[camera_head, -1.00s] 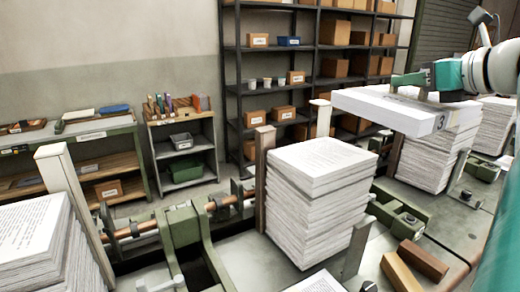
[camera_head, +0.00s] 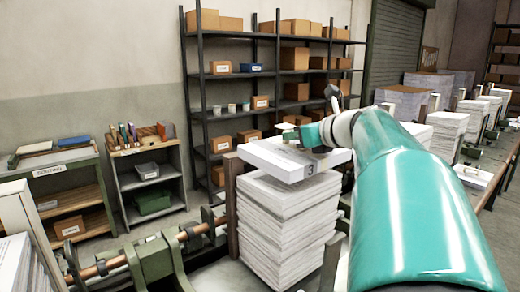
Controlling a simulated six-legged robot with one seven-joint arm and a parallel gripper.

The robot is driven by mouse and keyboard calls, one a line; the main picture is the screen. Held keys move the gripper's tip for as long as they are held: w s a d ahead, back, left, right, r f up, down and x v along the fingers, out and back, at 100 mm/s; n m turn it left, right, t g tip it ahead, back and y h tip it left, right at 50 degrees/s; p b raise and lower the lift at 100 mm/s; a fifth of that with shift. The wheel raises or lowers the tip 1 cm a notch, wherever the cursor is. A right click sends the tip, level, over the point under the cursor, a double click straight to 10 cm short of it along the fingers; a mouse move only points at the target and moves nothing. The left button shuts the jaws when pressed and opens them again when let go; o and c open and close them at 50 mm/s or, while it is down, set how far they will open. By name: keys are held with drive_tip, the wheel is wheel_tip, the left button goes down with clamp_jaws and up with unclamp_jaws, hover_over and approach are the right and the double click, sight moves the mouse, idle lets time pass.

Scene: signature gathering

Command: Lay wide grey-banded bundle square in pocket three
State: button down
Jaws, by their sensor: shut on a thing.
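A wide white paper bundle (camera_head: 268,158) marked "3" on its front edge is in the middle of the head view. My gripper (camera_head: 303,141) is shut on its far right part, coming from the right. The bundle is roughly level over a tall paper stack (camera_head: 285,215) between upright posts. Its outline looks slightly turned from the stack below. I cannot tell whether it touches the stack. Its grey band and the far finger are mostly hidden by the gripper.
A wooden post (camera_head: 232,200) stands close at the stack's left and a metal post (camera_head: 330,262) at its front right. More paper stacks (camera_head: 446,125) line up to the right. A dark shelf rack (camera_head: 281,70) with boxes stands behind.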

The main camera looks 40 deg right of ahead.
sight(293, 147)
drive_tip(key=shift+w+a+f, duration=0.15)
drive_tip(key=shift+w+f, duration=0.05)
drive_tip(key=shift+f, duration=0.75)
drive_tip(key=shift+w+a+f, duration=0.1)
drive_tip(key=shift+w+f, duration=0.05)
drive_tip(key=shift+f, duration=0.75)
drive_tip(key=shift+f, duration=0.1)
drive_tip(key=c, duration=1.4)
unclamp_jaws()
drive_tip(key=shift+f, duration=0.1)
drive_tip(key=shift+s+r, duration=0.25)
drive_tip(key=shift+s, duration=0.05)
drive_tip(key=v, duration=1.1)
drive_tip(key=shift+s, duration=0.2)
